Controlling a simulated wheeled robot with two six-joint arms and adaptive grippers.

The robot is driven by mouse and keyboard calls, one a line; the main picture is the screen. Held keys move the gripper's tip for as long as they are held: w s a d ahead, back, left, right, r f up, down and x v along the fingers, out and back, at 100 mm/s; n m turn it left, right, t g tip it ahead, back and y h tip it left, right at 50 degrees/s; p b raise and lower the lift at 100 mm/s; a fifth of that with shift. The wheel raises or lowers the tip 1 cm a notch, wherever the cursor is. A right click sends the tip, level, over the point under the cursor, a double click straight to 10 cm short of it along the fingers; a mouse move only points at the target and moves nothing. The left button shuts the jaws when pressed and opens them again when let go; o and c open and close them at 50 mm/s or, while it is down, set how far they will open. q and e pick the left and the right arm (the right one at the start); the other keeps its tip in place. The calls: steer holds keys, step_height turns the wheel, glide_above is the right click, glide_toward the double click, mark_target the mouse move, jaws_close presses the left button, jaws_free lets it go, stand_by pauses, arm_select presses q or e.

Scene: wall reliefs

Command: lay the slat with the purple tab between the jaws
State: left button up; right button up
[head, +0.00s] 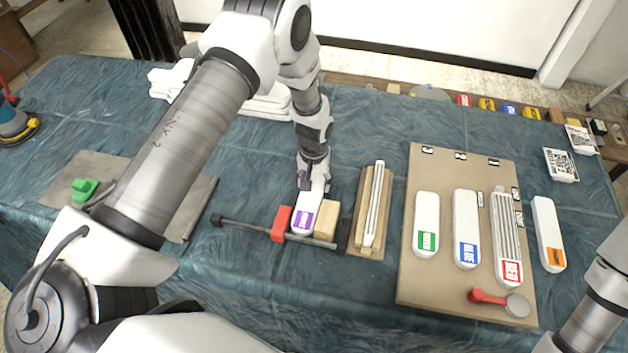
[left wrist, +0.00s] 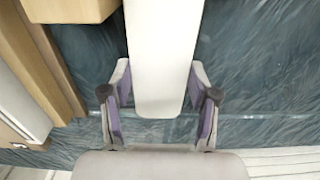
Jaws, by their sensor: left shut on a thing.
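The white slat with the purple tab (head: 303,220) points toward the front of the table. Its tab end lies between the clamp's red jaw (head: 281,223) and a wooden block (head: 327,220), above the clamp's bar. I cannot tell whether it rests on the bar. The clamp's dark jaw (head: 343,236) stands right of the block. My left gripper (head: 312,184) is shut on the slat's far end. In the left wrist view the slat (left wrist: 161,60) runs between the fingers (left wrist: 162,104). My right gripper is out of view; only part of that arm shows.
Right of the clamp, a wooden holder (head: 364,240) carries thin strips. A tan board (head: 420,280) holds slats with green, blue and red tabs; an orange-tabbed slat (head: 548,232) lies beside it. A grey mat with a green piece (head: 84,190) is left. White slats are stacked behind.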

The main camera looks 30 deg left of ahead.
arm_select(q)
steer(key=shift+f+b, duration=0.35)
steer(key=shift+f, duration=0.2)
steer(key=o, duration=1.3)
step_height(320, 180, up, 12)
steer(key=shift+r, duration=0.1)
